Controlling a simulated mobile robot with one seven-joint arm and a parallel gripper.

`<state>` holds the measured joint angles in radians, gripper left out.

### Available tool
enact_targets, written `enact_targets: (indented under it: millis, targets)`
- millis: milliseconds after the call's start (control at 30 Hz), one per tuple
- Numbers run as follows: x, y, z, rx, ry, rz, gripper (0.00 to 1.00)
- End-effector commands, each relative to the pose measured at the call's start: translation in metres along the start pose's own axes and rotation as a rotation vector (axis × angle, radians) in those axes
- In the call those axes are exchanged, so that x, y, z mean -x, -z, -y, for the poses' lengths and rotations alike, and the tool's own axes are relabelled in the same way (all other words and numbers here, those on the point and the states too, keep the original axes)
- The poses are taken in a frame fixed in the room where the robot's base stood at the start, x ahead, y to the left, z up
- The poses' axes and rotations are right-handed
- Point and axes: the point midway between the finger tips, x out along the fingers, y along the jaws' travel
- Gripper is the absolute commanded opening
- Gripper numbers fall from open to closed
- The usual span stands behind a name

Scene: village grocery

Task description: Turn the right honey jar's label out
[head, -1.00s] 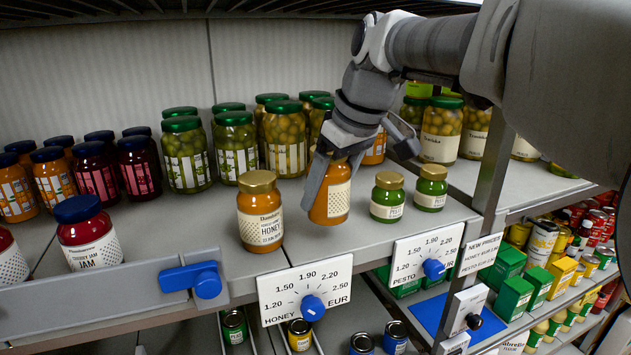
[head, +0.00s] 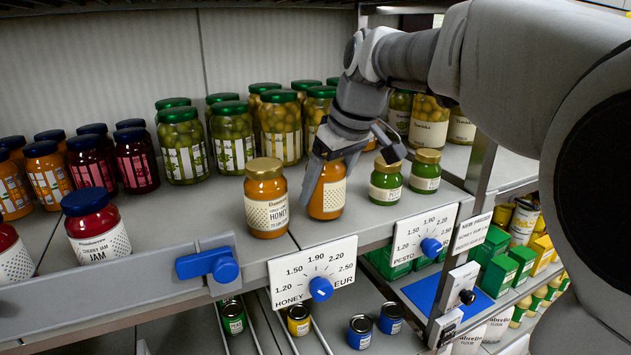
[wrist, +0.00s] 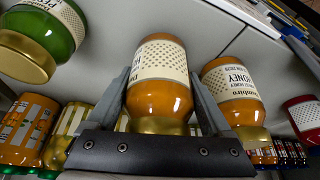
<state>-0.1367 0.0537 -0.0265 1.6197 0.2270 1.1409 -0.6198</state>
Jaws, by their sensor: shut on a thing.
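The right honey jar (head: 327,190), amber with a cream dotted label, stands upright at the shelf's front. My gripper (head: 325,172) comes down from above and is shut on it, one finger across its left side. From the head, the label's dotted part shows on the right of the jar; the lid is hidden by my gripper. In the wrist view the jar (wrist: 160,90) sits between both fingers, its label dotted with partly cut-off lettering at the left. The left honey jar (head: 266,205), gold-lidded, stands close by with HONEY readable on its label's right part.
Two green pesto jars (head: 386,183) stand to the right, with green-lidded jars (head: 232,138) behind. A cherry jam jar (head: 95,228) is at the left. Price signs with blue knobs (head: 321,288) and a blue clamp (head: 208,264) line the shelf's front edge.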

Motion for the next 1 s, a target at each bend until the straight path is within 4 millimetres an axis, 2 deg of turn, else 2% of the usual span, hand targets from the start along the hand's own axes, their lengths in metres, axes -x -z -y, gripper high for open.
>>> enact_targets:
  millis: [1000]
  targets:
    - [0.0018,0.0016,0.0004,-0.732,-0.305,-0.003,0.0]
